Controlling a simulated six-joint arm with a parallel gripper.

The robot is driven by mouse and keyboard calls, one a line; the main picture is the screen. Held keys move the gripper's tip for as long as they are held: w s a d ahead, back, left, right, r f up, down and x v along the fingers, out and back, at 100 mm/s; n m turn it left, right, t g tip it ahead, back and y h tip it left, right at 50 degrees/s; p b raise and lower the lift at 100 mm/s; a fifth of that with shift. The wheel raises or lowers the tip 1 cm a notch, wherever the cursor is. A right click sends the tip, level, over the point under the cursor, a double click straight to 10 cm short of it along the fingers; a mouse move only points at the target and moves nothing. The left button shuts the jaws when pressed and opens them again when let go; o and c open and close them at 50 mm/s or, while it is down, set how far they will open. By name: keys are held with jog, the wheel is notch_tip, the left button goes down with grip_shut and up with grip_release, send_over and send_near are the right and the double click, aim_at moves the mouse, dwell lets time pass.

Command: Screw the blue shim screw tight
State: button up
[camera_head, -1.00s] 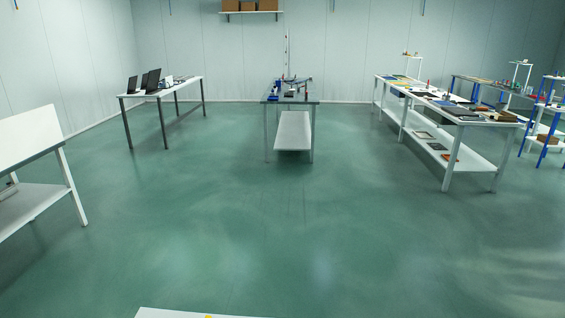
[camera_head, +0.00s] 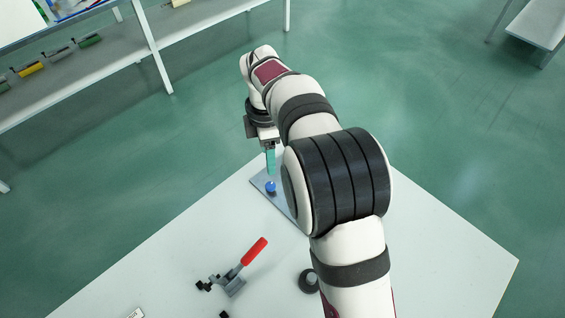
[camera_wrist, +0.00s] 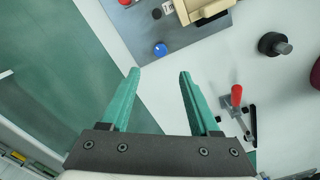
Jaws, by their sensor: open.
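The blue shim screw (camera_head: 270,186) stands on a grey panel plate (camera_head: 262,182) near the far corner of the white table. It also shows in the wrist view as a round blue head (camera_wrist: 160,49), beyond my fingertips and roughly midway between their lines. My gripper (camera_head: 270,170) is above the plate close to the screw in the head view. In the wrist view my gripper (camera_wrist: 160,72) has its two green fingers wide apart with nothing between them. How far the screw is seated cannot be told. My arm hides part of the plate in the head view.
A toggle clamp with a red handle (camera_head: 254,251) stands on the white table (camera_head: 170,260). A dark round knob (camera_head: 309,281) lies beside my arm. In the wrist view a beige block (camera_wrist: 200,10) sits on the plate near the screw. The table's left part is mostly clear.

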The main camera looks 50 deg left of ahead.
aim_at(271, 185)
notch_tip(271, 185, down, 12)
jog(key=shift+r, duration=0.2)
grip_shut()
